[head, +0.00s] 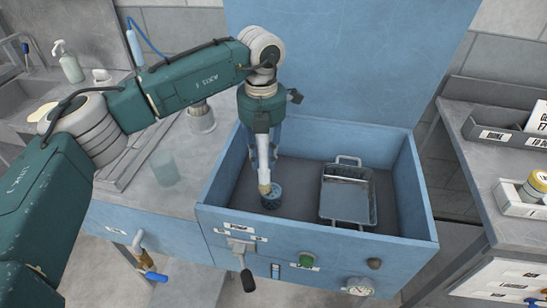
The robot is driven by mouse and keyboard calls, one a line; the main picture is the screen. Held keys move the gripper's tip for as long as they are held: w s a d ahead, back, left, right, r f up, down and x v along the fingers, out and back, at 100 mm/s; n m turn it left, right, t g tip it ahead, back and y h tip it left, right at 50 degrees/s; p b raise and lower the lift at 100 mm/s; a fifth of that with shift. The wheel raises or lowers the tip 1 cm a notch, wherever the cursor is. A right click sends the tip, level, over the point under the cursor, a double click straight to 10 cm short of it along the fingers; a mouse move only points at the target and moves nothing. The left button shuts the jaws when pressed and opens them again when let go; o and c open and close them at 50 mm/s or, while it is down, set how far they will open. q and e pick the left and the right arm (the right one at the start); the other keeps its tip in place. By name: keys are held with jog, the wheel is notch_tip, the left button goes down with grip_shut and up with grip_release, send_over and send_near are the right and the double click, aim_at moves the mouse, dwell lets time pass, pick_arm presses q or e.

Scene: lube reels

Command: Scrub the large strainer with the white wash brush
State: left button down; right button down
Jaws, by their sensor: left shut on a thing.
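My left gripper (267,150) points down inside the blue wash basin and is shut on the white wash brush (263,168). The brush hangs nearly upright, with a tan lower end. That end is at the top of a small, dark blue, round strainer-like piece (271,201) on the basin floor; I cannot tell whether they touch. I cannot tell for sure whether this piece is the large strainer. A grey rectangular basket (346,200) with end handles stands to its right in the basin. My right gripper is out of view.
The blue basin (410,205) has raised walls and a tall back panel (350,60). A clear beaker (165,168) and a glass jar (201,118) stand on the left bench. A spray bottle (68,63) is farther back. The right bench (475,150) holds trays.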

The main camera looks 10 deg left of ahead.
pick_arm(q)
jog(key=d, duration=0.3)
jog(key=shift+s+d, duration=0.15)
jog(key=shift+d, duration=0.2)
jog(key=shift+a, duration=0.1)
jog(key=shift+a+b, duration=0.35)
jog(key=shift+a, duration=1.5)
jog(key=shift+d, duration=0.15)
jog(key=shift+d, duration=1.75)
jog(key=shift+a, duration=0.1)
